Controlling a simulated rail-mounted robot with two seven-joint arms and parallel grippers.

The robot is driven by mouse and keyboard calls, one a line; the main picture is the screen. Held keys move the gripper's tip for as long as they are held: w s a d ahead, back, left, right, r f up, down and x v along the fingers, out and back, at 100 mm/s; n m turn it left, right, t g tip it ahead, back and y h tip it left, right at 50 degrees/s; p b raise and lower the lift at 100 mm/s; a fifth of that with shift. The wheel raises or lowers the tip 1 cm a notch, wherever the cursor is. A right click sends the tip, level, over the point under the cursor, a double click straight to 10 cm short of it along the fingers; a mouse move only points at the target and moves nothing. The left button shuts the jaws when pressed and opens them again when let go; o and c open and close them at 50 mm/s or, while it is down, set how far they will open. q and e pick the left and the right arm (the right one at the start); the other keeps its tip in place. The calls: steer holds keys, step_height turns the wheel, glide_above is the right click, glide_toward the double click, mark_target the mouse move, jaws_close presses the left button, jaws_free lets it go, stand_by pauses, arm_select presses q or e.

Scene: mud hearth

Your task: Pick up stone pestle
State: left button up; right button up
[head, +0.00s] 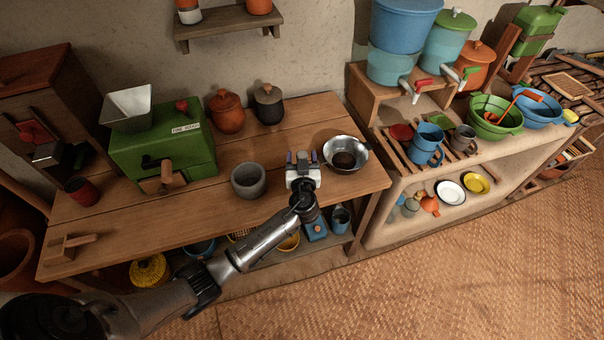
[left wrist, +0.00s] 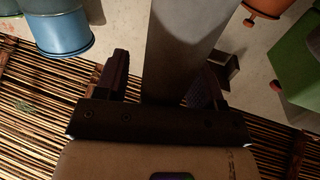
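My left gripper (head: 302,158) is over the wooden table in the head view, between the stone mortar and the metal bowl. Its two fingers are spread. A small grey shape between them looks like the top of the stone pestle (head: 302,161). In the left wrist view a long grey pestle shaft (left wrist: 185,45) shows between the fingers of the gripper (left wrist: 160,75). A gap shows between it and the left-hand finger; the right-hand finger overlaps or meets its edge. The pestle's lower part is hidden in the head view. My right gripper is not in view.
The grey mortar (head: 248,181) stands to the left and the metal bowl (head: 357,146) close on the right. A green grinder (head: 161,148) and two lidded pots (head: 227,112) stand farther left and behind.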

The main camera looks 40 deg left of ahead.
arm_select(q)
jaws_close()
stand_by(0.4)
steer(key=shift+r, duration=0.15)
